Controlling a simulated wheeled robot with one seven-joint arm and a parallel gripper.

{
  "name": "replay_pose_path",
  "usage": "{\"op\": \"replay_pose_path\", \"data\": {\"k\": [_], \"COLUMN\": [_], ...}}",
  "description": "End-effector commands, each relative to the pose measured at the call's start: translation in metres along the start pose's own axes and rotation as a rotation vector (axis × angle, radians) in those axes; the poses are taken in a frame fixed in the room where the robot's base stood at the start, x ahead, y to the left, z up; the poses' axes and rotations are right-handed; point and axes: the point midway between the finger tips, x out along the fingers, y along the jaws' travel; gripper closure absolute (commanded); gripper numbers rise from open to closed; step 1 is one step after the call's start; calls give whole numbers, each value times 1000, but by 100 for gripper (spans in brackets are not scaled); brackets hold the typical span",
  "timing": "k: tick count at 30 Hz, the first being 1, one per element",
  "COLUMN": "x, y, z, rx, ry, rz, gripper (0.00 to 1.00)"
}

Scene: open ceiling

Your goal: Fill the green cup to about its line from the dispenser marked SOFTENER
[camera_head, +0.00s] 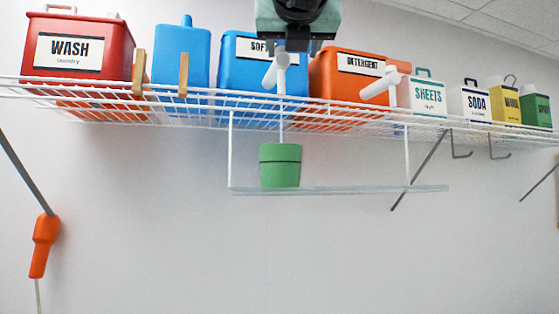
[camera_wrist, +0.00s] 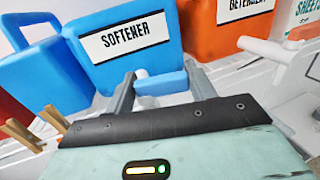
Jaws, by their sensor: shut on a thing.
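The blue dispenser marked SOFTENER (camera_head: 235,75) stands on the wire shelf, its label partly hidden by my gripper (camera_head: 295,46). It also shows in the wrist view (camera_wrist: 165,55). Its white tap (camera_head: 281,72) sticks out in front. In the wrist view my gripper (camera_wrist: 160,86) is shut on the tap, with a white rounded end and a blue part between the fingers. The green cup (camera_head: 280,172) stands upright under the tap, with a dark line around it. A thin pale stream (camera_head: 281,125) runs from the tap down to the cup. The level inside the cup is hidden.
The cup stands on a clear hanging ledge (camera_head: 370,189). A red WASH box (camera_head: 110,50), a plain blue container (camera_head: 170,55) and an orange DETERGENT dispenser (camera_head: 330,85) with a white tap share the wire shelf (camera_head: 60,90). Hooks hang at right; wall space below is clear.

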Motion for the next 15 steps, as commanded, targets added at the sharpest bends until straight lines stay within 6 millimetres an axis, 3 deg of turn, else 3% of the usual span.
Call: {"op": "replay_pose_path", "data": {"k": [11,15], "x": [2,4], "y": [-3,-5], "z": [0,0], "rx": [-1,1], "ry": [2,0], "rz": [27,117], "gripper": [72,72]}}
